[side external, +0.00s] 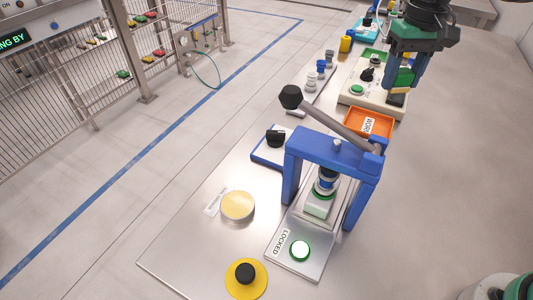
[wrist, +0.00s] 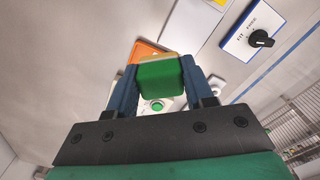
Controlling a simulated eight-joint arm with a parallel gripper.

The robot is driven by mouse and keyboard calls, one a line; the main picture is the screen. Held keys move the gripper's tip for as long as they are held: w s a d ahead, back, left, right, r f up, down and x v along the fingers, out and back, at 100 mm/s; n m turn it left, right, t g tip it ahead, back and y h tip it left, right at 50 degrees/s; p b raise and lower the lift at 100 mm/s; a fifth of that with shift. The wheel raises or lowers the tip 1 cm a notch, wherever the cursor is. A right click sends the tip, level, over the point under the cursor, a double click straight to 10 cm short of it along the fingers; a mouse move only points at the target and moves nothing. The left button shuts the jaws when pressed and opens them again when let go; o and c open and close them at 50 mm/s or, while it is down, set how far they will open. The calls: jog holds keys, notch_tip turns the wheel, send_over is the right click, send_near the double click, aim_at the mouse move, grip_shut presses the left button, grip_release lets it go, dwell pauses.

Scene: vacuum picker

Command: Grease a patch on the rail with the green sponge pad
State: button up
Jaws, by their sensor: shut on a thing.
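My gripper (side external: 401,84) is shut on the green sponge pad (wrist: 160,82). In the wrist view the pad sits between the two blue fingers, with a yellowish edge at its far side. In the side external view the pad (side external: 405,76) is partly hidden by the fingers. The gripper is over or beside the cream control box, beyond the orange tray; its exact height is unclear. A round tin with a pale yellow top (side external: 237,205) stands on the near table beside a small label. I cannot tell for sure which part is the rail.
A blue press frame (side external: 335,148) with a raised black-knobbed lever stands mid-table. The orange tray (side external: 384,134) lies behind it, near the cream box (side external: 352,101). A black-knob switch box (side external: 266,157) and a yellow-black button (side external: 246,279) are nearer. The right floor side is clear.

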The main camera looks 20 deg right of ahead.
aim_at(352, 138)
jog(key=shift+w+a+f+m, duration=0.4)
jog(key=shift+w+f+m, duration=0.7)
jog(key=shift+f, duration=1.25)
jog(key=shift+w+a+f+m, duration=0.6)
jog(key=shift+f+m, duration=0.7)
jog(key=shift+f, duration=1)
jog(key=shift+w+a+f+m, duration=0.25)
jog(key=shift+w+f+m, duration=0.9)
jog(key=shift+f, duration=1.2)
jog(key=shift+s+a+f, duration=0.4)
jog(key=shift+f, duration=0.05)
jog(key=shift+s+a, duration=1.85)
jog(key=shift+s, duration=0.05)
jog(key=shift+w+d, duration=2.25)
jog(key=shift+s+d, duration=0.25)
jog(key=shift+s+a, duration=0.15)
jog(key=shift+s, duration=0.15)
jog(key=shift+s+a, duration=2.1)
jog(key=shift+w+d, duration=2.35)
jog(key=shift+d, duration=0.05)
notch_tip(352, 138, up, 8)
jog(key=shift+s, duration=0.1)
